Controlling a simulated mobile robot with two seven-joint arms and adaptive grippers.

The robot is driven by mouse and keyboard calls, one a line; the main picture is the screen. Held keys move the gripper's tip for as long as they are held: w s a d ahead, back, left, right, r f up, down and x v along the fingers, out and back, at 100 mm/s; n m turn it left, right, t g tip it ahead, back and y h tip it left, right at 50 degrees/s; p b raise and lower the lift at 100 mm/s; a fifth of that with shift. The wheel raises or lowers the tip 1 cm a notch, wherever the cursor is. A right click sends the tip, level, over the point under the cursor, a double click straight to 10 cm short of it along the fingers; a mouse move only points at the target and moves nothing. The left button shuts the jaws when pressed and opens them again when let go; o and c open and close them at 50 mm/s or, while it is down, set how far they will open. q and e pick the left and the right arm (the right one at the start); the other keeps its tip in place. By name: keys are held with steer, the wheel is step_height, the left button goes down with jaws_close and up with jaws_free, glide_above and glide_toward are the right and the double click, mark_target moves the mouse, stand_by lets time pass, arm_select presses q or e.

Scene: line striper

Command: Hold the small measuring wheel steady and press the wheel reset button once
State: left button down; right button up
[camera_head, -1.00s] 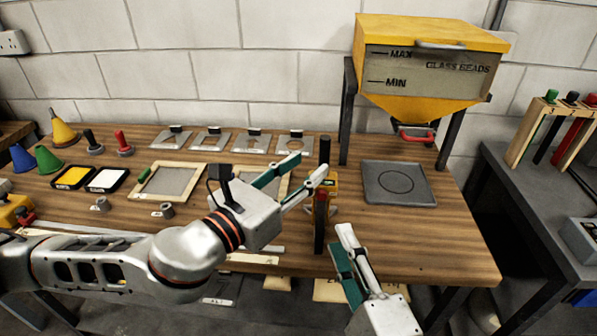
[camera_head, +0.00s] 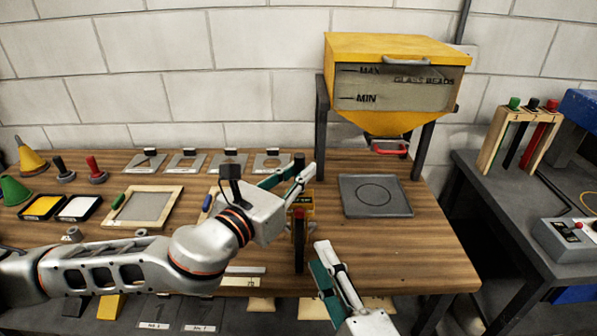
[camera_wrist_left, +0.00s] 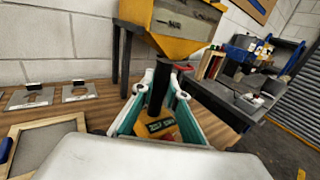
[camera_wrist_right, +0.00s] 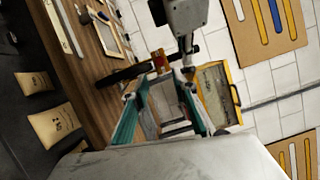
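The small measuring wheel stands upright near the table's front edge, with a dark wheel (camera_head: 299,246), a yellow counter box (camera_head: 303,204) and a dark upright handle (camera_head: 299,160). My left gripper (camera_head: 304,170) is open around the handle. In the left wrist view the handle (camera_wrist_left: 158,92) stands between the fingers with gaps beside it, and the yellow box (camera_wrist_left: 163,125) shows beneath. My right gripper (camera_head: 322,254) is open and empty, low and just right of the wheel. The right wrist view shows the wheel (camera_wrist_right: 124,75) beyond its fingertips. I cannot make out the reset button clearly.
A yellow glass-bead hopper (camera_head: 392,85) stands behind on dark legs, with a grey tray (camera_head: 377,196) before it. Stencil plates (camera_head: 230,160) and a framed screen (camera_head: 145,207) lie left.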

jaws_close()
stand_by(1.1)
